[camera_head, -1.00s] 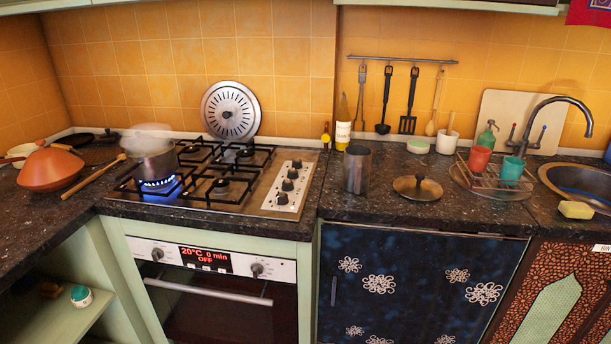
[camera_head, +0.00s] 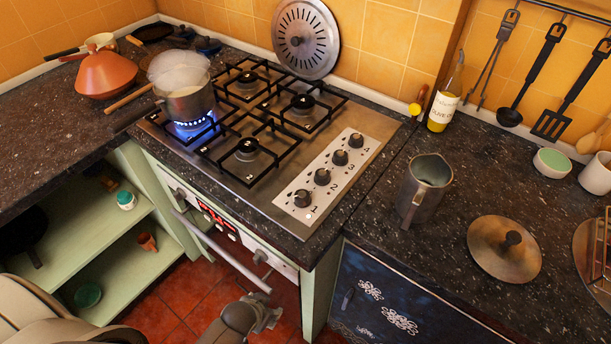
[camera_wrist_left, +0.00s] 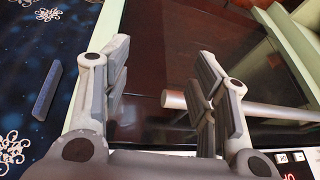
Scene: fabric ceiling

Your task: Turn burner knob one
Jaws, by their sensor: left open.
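The white knob panel (camera_head: 325,172) on the right side of the gas hob (camera_head: 180,140) carries several black knobs in a row, numbered. Burner knob one (camera_head: 302,198) is the nearest, at the panel's front end by the counter edge. A pot (camera_head: 186,102) steams over a blue flame at the hob's left. My left gripper (camera_head: 268,318) is low in front of the oven, below and in front of the knobs, apart from them. My right gripper is in neither view.
The oven handle (camera_head: 222,250) runs across the oven front; it also shows in the wrist view (camera_wrist_left: 270,112), near the right finger. A metal cup (camera_head: 424,190) and a lid (camera_head: 504,248) stand right of the hob. Open shelves (camera_head: 110,240) are at left.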

